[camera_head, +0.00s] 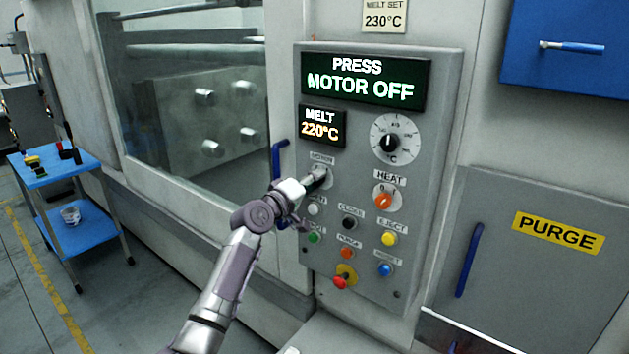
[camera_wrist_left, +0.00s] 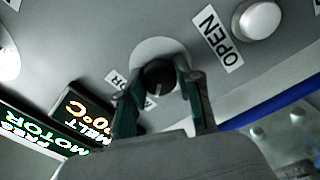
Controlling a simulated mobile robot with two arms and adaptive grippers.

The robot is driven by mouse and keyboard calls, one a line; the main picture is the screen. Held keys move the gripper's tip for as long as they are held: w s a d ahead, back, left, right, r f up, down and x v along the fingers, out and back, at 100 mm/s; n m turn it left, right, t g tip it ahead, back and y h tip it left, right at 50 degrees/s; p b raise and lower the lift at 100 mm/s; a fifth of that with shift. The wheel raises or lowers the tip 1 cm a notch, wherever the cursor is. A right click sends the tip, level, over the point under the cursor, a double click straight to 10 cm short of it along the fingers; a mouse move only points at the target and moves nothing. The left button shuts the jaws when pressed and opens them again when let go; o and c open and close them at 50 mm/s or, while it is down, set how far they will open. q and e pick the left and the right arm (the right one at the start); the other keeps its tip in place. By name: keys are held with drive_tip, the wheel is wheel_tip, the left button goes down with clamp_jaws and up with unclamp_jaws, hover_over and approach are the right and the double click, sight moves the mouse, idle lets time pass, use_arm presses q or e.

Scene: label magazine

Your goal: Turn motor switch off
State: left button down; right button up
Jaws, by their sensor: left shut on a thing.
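The motor switch (camera_wrist_left: 158,78) is a dark round knob with a light pointer line, on a pale round plate on the grey control panel (camera_head: 448,130). My left gripper (camera_wrist_left: 160,98) has its two fingers on either side of the knob and is shut on it. In the head view my left gripper (camera_head: 312,183) reaches the panel just below the MOTOR label and hides most of the switch. The green-lit display (camera_head: 366,81) reads "PRESS MOTOR OFF". My right gripper is not in view.
Close by are the orange HEAT knob (camera_head: 384,201), several coloured buttons and a red emergency knob (camera_head: 340,281). A melt display (camera_head: 322,125) reads 220°C. A blue handle (camera_head: 279,160) stands left of the panel. A blue cart (camera_head: 88,236) is at far left.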

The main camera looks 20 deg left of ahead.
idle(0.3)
use_arm(q)
drive_tip(key=c, duration=0.8)
unclamp_jaws()
drive_tip(key=shift+o, duration=0.2)
drive_tip(key=shift+s, duration=0.1)
drive_tip(key=v, duration=1.2)
